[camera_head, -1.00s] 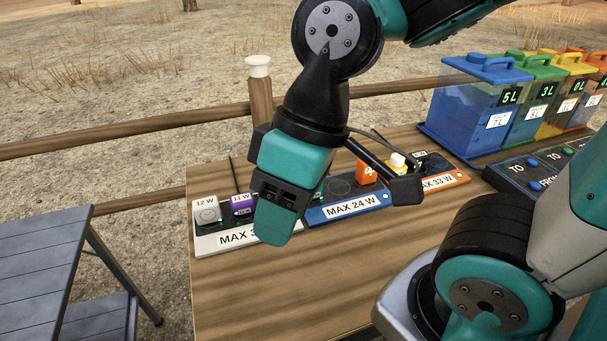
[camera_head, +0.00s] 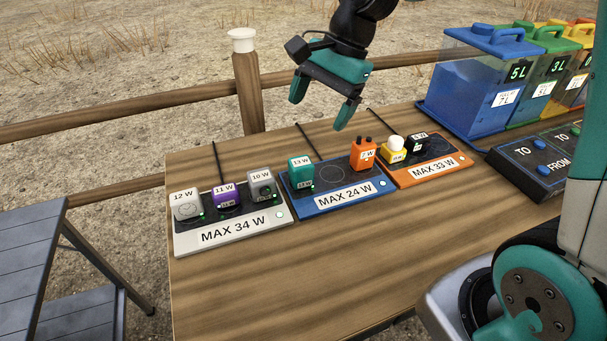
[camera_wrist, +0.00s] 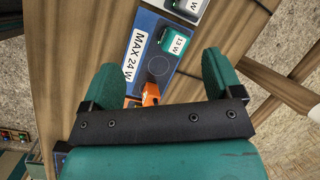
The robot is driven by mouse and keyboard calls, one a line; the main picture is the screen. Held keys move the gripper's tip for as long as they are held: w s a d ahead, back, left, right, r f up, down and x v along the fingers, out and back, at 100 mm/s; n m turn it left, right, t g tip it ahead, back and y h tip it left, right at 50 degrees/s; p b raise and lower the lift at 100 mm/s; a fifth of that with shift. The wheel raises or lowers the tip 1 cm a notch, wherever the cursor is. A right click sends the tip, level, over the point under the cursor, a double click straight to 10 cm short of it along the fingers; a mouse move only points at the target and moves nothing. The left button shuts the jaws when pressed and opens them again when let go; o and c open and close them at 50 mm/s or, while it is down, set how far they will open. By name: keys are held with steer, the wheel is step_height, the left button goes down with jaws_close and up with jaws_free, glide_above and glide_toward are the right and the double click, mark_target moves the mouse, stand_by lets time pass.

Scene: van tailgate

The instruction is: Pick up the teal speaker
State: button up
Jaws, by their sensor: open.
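The teal speaker (camera_head: 300,172), labelled 13 W, stands at the left end of the blue MAX 24 W board (camera_head: 352,200). In the wrist view the teal speaker (camera_wrist: 175,42) shows ahead of the fingers, near the right finger. My gripper (camera_head: 322,108) is open and empty, raised above the back of the table, behind and to the right of the speaker. In the wrist view the fingers of my gripper (camera_wrist: 160,78) are spread wide, with the blue board below and beyond them.
An orange device (camera_head: 362,154) stands on the same board. A grey device (camera_head: 262,185) is close left on the white MAX 34 W board (camera_head: 238,238). The orange MAX 33 W board (camera_head: 440,172) is right. A fence rail (camera_head: 130,128) runs behind. The table front is clear.

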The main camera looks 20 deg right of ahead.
mark_target(302, 161)
steer(key=w+d+f+m, duration=0.5)
steer(key=w+m, duration=0.1)
steer(key=m, duration=0.1)
steer(key=x, duration=0.7)
steer(key=b+x, duration=0.1)
steer(key=x, duration=0.2)
steer(key=shift+w+a+f, duration=0.2)
steer(key=shift+w, duration=0.15)
steer(key=shift+p+x, duration=0.3)
steer(key=shift+x, duration=2.85)
steer(key=shift+w, duration=0.1)
steer(key=shift+c, duration=0.4)
steer(key=c, duration=1)
